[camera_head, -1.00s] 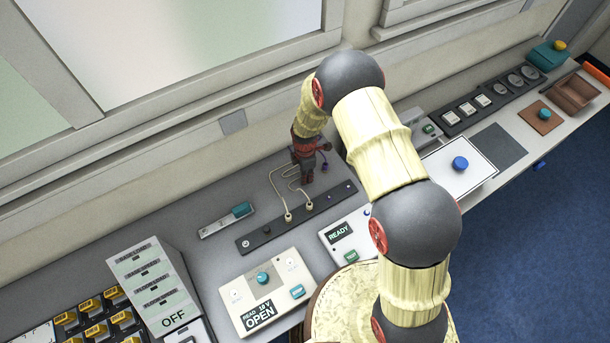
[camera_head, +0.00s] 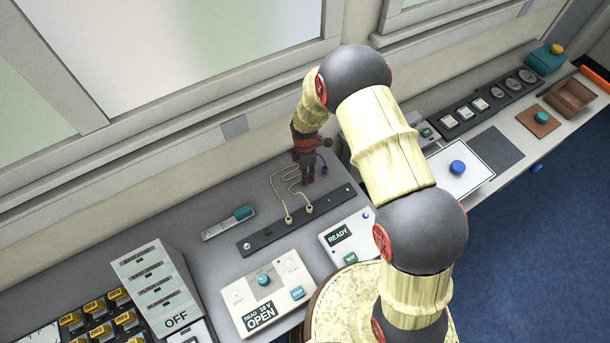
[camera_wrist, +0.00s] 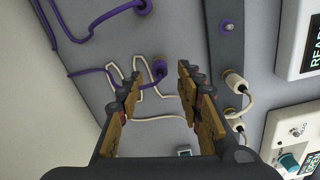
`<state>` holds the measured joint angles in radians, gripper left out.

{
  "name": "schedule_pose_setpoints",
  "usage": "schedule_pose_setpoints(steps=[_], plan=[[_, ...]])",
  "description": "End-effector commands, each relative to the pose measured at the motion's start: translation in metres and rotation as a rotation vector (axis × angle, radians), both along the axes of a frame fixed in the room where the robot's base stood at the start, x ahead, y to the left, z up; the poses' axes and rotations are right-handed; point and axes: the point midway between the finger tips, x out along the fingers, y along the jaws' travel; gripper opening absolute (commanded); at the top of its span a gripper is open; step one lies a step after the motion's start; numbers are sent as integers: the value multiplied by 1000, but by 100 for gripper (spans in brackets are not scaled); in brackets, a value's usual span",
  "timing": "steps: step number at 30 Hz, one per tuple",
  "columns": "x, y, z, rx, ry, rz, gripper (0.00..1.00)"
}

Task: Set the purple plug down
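A purple plug (camera_wrist: 158,68) with a purple cord is on the grey table, seen between my fingertips in the wrist view. My gripper (camera_wrist: 159,72) is open, with a gap on either side of this plug. A second purple plug (camera_wrist: 142,6) lies farther up in the wrist view, outside the fingers. In the head view my gripper (camera_head: 308,172) points down at the table behind the dark socket strip (camera_head: 268,234); it hides the nearer plug there. A purple cord (camera_head: 323,168) shows just right of it.
Two white plugs (camera_wrist: 235,82) (camera_wrist: 233,122) stand in the socket strip, their pale cords looping under my gripper. A teal-handled tool (camera_head: 228,222) lies left. The meter box (camera_head: 262,290) and READY box (camera_head: 345,240) stand in front. The wall is close behind.

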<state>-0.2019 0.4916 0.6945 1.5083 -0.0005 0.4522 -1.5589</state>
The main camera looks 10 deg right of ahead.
Motion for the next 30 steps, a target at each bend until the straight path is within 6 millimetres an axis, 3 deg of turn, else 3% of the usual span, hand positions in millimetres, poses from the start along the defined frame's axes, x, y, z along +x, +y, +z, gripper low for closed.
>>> schedule_pose_setpoints(steps=[1,3,9,21,23,26,30], plan=[[1,0,17,1,-3,0,36],[1,0,31,1,-3,0,36],[1,0,61,0,-2,0,36],[2,-1,85,2,-10,-24,36],[5,-4,103,5,-24,-64,36],[7,-11,153,16,-60,-180,36],[-4,-28,239,43,-121,-407,36]])
